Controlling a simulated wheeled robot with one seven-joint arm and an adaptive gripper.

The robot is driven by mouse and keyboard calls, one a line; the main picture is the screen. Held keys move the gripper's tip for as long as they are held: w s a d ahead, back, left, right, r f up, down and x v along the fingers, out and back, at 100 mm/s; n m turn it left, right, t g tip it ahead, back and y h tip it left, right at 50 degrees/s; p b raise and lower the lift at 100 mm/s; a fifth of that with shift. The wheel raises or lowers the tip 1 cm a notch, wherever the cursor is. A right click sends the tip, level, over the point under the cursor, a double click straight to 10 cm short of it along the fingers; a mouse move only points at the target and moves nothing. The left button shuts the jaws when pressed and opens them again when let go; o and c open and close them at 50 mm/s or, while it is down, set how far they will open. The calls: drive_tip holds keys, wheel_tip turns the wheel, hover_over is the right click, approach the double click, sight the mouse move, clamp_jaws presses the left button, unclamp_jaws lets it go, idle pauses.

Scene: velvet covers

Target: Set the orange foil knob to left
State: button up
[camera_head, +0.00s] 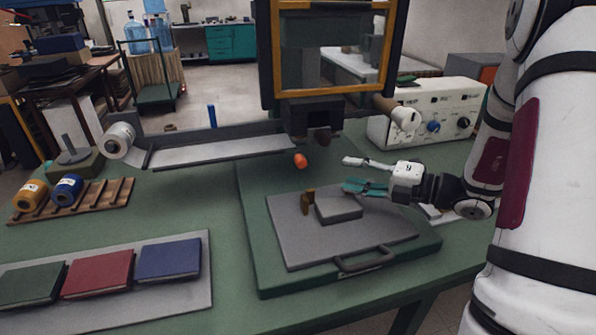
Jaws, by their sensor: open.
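The orange knob (301,160) sits low on the front of the dark press machine (318,112), left of its centre. It is small here, and I cannot tell which way it is set. My gripper (348,174) is to the right of the knob and apart from it. It is open and empty, with its fingers pointing left, above the grey plate (290,240) on the green base.
A grey block (338,208) and a small brown piece (307,201) stand on the plate below my gripper. A white control box (428,112) with knobs is behind right. Green, red and blue books (100,275) lie front left. Thread spools (67,188) sit on a wooden rack at the left.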

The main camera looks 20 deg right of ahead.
sight(303, 164)
drive_tip(key=b+x, duration=0.1)
drive_tip(key=x, duration=1.2)
drive_tip(key=shift+w+a, duration=0.25)
drive_tip(key=shift+w, duration=0.05)
clamp_jaws()
